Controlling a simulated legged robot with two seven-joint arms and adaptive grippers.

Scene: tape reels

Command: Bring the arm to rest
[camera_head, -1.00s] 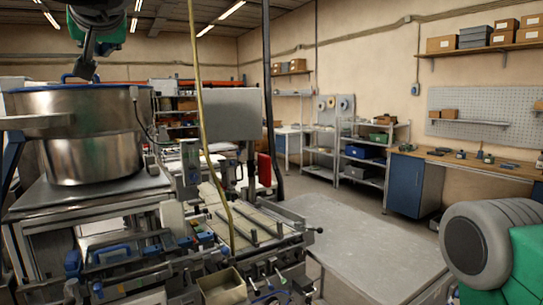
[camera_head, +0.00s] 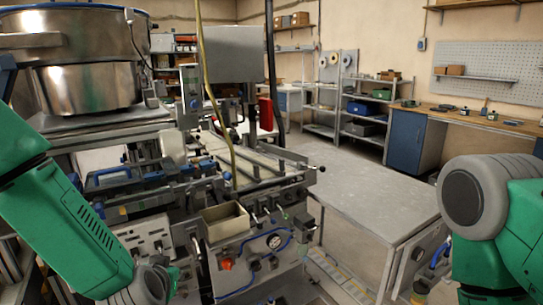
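My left arm (camera_head: 75,230) comes in from the left edge and slants down across the lower left in front of the machine. Its grey joint is at the bottom edge, and its gripper is out of the frame. My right arm (camera_head: 505,225) shows at the right edge as a green link with a large grey joint. Its gripper is also out of the frame. Whether either gripper holds something cannot be seen.
A steel bowl feeder (camera_head: 85,75) stands at upper left above a machine with a small open bin (camera_head: 225,221). A grey table (camera_head: 355,190) with a bare top lies right of it. A workbench (camera_head: 480,122) and shelves line the back.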

